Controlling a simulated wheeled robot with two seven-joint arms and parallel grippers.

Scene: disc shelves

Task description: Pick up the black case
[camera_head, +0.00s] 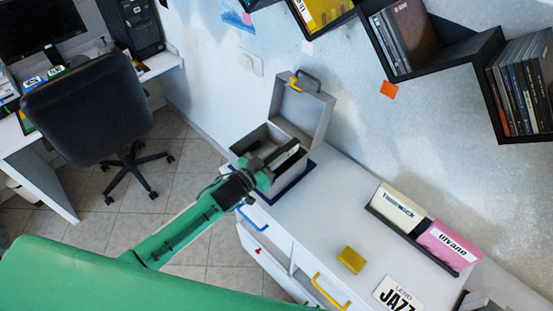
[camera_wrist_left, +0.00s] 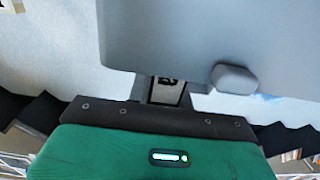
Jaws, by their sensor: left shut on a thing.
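My left gripper (camera_head: 268,166) reaches in from the left to the open grey box (camera_head: 262,138) on the white cabinet. It is shut on a thin black case (camera_head: 288,153) with a pale label, at the box opening. The case also shows in the left wrist view (camera_wrist_left: 168,91), as a dark-edged strip with lettering. The grey surface with a rounded knob in that view hides much of the case. I cannot tell whether the case is clear of the box. My right gripper is not in view.
The box's lid (camera_head: 302,106) stands raised behind it. Disc dividers (camera_head: 400,208) and a yellow block (camera_head: 351,260) are on the cabinet (camera_head: 310,215). Black wall shelves (camera_head: 450,58) hang at upper right. A chair (camera_head: 88,110) stands at left. The cabinet's middle is clear.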

